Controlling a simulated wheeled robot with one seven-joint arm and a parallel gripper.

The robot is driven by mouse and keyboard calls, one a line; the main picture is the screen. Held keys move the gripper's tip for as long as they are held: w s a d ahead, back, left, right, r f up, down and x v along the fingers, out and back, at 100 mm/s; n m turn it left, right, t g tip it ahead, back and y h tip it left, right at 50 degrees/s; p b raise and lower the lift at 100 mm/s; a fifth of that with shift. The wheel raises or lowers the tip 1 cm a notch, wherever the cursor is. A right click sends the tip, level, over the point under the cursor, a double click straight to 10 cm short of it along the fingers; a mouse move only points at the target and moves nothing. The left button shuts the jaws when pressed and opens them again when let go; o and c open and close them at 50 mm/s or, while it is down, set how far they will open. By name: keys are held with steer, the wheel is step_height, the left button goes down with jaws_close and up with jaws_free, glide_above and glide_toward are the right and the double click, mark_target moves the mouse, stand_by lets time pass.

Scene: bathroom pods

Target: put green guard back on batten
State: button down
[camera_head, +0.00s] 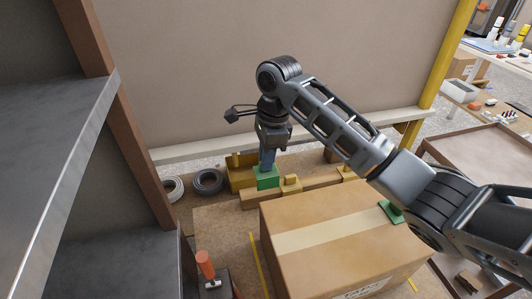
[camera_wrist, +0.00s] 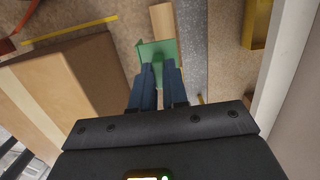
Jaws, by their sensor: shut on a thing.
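My gripper (camera_head: 267,163) points down and is shut on the green guard (camera_head: 267,180), in the middle of the head view. In the wrist view, my two blue fingers (camera_wrist: 159,68) close on the guard (camera_wrist: 168,47). The wooden batten (camera_head: 258,199) lies low behind the cardboard box, with the guard over or just behind its left part. In the wrist view, a pale wooden length (camera_wrist: 162,20) runs out from beyond the guard. I cannot tell whether the guard touches the batten.
A large cardboard box (camera_head: 330,230) stands in front of the batten, with another green piece (camera_head: 391,211) at its right edge. Dark coils (camera_head: 208,181) lie left.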

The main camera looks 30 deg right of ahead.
steer(key=shift+w+f, duration=0.2)
steer(key=shift+f, duration=3.8)
steer(key=shift+w+d+f, duration=0.1)
steer(key=shift+w, duration=0.1)
steer(key=c, duration=1.1)
jaws_free()
steer(key=shift+o, duration=0.2)
steer(key=shift+d+r+b, duration=0.2)
steer(key=shift+r, duration=1.75)
steer(key=shift+d+r+b, duration=0.2)
steer(key=shift+r, duration=1.7)
